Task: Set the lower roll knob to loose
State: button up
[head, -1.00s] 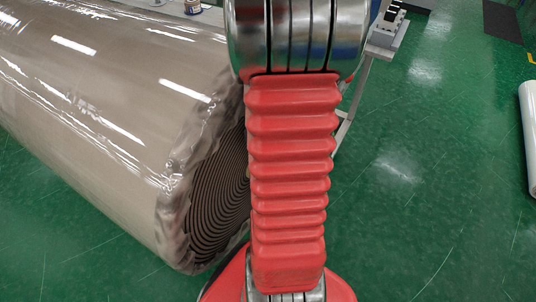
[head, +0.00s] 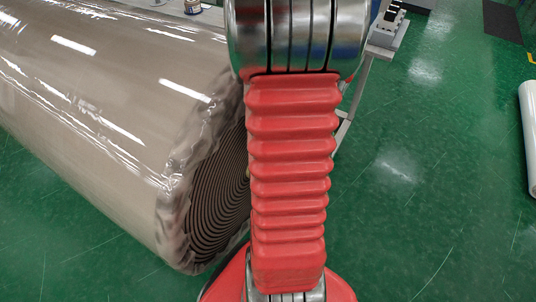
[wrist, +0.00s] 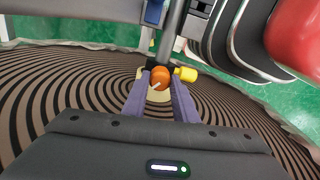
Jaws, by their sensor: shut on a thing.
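An orange round knob (wrist: 160,75) with a white pointer mark shows in the wrist view, in front of the spiral end of the big roll (wrist: 60,92). The pointer slants from lower left to upper right. My gripper (wrist: 159,86) has its two purple fingers on either side of the knob and is shut on it. The fingers partly hide the knob's sides, and I cannot read any setting labels. In the head view the brown wrapped roll (head: 110,110) lies at left; my red arm hides the knob and gripper there.
A yellow cylinder (wrist: 187,74) sticks out right beside the knob. A grey post (wrist: 173,35) rises behind it. A metal stand (head: 388,38) stands beyond my arm. A white roll (head: 528,135) lies at the right edge. Green floor (head: 430,190) between is clear.

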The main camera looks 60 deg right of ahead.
jog(key=shift+n, duration=0.6)
jog(key=o, duration=1)
jog(key=shift+o, duration=0.2)
jog(key=shift+r, duration=0.2)
notch_tip(320, 180, up, 13)
jog(key=shift+r, duration=0.2)
